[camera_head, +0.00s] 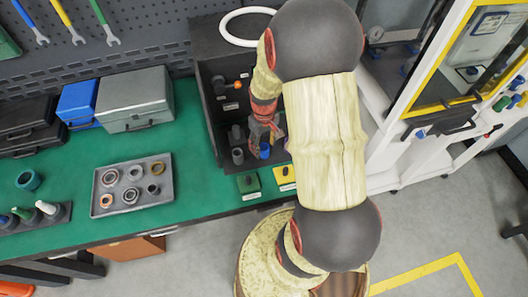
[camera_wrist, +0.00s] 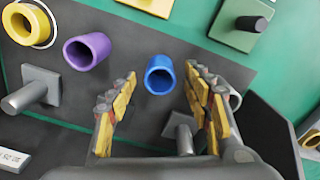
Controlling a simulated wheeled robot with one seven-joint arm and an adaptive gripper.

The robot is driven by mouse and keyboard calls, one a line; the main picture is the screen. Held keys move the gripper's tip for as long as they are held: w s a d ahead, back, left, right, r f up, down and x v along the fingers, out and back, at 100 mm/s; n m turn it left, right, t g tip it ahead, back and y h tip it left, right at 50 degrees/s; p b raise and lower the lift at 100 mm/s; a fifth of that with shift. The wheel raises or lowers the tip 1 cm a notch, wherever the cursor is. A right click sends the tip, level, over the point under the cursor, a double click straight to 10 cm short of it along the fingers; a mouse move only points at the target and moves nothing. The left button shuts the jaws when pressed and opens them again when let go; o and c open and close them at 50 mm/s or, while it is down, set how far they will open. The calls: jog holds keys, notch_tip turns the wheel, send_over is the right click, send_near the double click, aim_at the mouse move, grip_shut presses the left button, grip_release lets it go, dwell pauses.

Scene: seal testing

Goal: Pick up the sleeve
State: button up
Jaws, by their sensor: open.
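In the wrist view a short blue sleeve (camera_wrist: 151,80), a hollow tube, lies in the dark bench unit. My gripper (camera_wrist: 160,82) is open, with one finger on either side of the blue sleeve in the picture; I cannot tell how far above it they are. A purple sleeve (camera_wrist: 88,52) lies to the left, outside the fingers. A yellow ring-shaped sleeve (camera_wrist: 28,22) is at the upper left. A pale tube (camera_wrist: 236,98) is partly hidden behind the right finger. In the head view my gripper (camera_head: 266,133) is over the unit, near the blue sleeve (camera_head: 265,151).
Pegs on square bases (camera_wrist: 28,97) stand in the dark unit (camera_head: 218,120), one near the right finger. Green (camera_head: 248,183) and yellow (camera_head: 284,175) plates are at the front edge. A grey tray (camera_head: 130,185) of rings is left. A white-and-yellow cabinet (camera_head: 400,135) stands right.

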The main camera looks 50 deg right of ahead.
notch_tip(320, 180, down, 3)
jog(key=shift+r, duration=0.2)
jog(key=shift+r, duration=0.1)
grip_shut()
dwell(0.5)
